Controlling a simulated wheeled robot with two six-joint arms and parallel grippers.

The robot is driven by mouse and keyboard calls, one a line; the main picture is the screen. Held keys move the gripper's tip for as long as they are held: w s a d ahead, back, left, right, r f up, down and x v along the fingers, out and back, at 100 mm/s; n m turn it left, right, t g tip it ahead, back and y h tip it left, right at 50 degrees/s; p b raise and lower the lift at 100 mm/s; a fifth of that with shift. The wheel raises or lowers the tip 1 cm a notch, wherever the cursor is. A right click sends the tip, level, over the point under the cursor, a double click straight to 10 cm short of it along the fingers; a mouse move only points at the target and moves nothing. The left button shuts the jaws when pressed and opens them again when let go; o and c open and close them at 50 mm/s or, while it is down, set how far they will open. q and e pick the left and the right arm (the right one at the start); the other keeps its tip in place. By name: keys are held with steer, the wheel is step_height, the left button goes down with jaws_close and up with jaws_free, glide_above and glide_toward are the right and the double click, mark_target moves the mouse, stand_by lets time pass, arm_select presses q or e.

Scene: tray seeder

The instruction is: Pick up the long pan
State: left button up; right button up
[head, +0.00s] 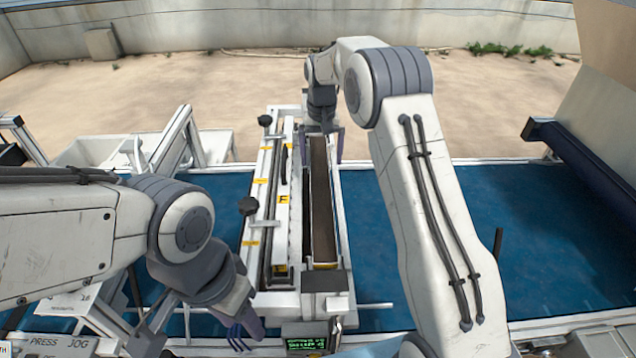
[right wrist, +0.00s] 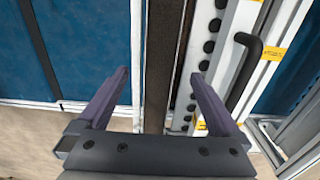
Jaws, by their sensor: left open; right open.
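The long pan (head: 322,205) is a narrow brown trough with pale edges, lying lengthwise in the white seeder frame. It also shows in the right wrist view (right wrist: 162,50), running between the fingers. My right gripper (head: 322,143) is over the far end of the pan, open, with one finger on each side. In the right wrist view its fingertips (right wrist: 160,75) are spread wider than the pan, with nothing gripped. Whether they touch the pan's sides I cannot tell. My left gripper (head: 240,330) is open and empty, low at the near left of the machine.
A white rail with black knobs and a handle (head: 283,165) runs along the pan's left side. A dark block (head: 326,284) and a lit display (head: 305,344) are at the near end. Blue belt (head: 535,240) lies to the right. A white bin (head: 90,152) stands at left.

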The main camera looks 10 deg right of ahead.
mark_target(320, 189)
steer(key=f, duration=0.3)
steer(key=shift+d+f+p, duration=0.2)
steer(key=shift+d+p, duration=0.05)
steer(key=shift+p, duration=0.15)
steer(key=f+p, duration=0.2)
steer(key=f, duration=0.1)
steer(key=f+p, duration=0.1)
steer(key=shift+a+f, duration=0.25)
steer(key=shift+f, duration=0.5)
steer(key=c, duration=1.2)
steer(key=shift+c, duration=0.5)
steer(key=shift+r, duration=0.15)
